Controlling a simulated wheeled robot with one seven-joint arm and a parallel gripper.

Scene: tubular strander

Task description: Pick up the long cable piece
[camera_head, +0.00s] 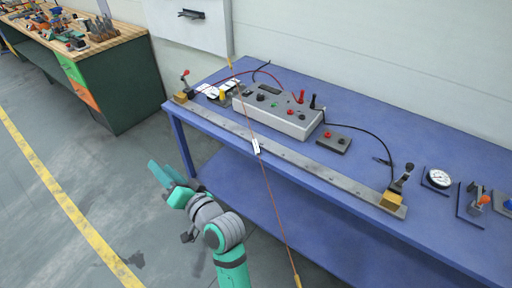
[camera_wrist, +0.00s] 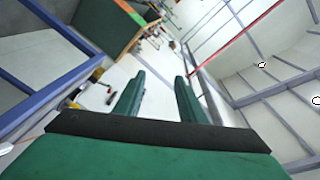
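The long cable piece (camera_head: 269,193) is a thin orange-red line with yellow ends and a white tag (camera_head: 256,146) near its middle. It crosses the blue table (camera_head: 350,130) and the metal bar on it. Its lower end extends past the table's front edge. My gripper (camera_head: 164,180) is left of the cable, in front of the table and apart from it. In the wrist view my gripper (camera_wrist: 160,82) has its two green fingers spread with nothing between them. A thin orange line at the lower left of the wrist view may be the cable.
A long metal bar (camera_head: 318,167) with clamps at both ends lies along the table's front. Behind it stand a grey box (camera_head: 277,108) with knobs, a small grey block (camera_head: 334,140) and a dial gauge (camera_head: 439,178). A workbench (camera_head: 110,80) stands at upper left. The floor left is clear.

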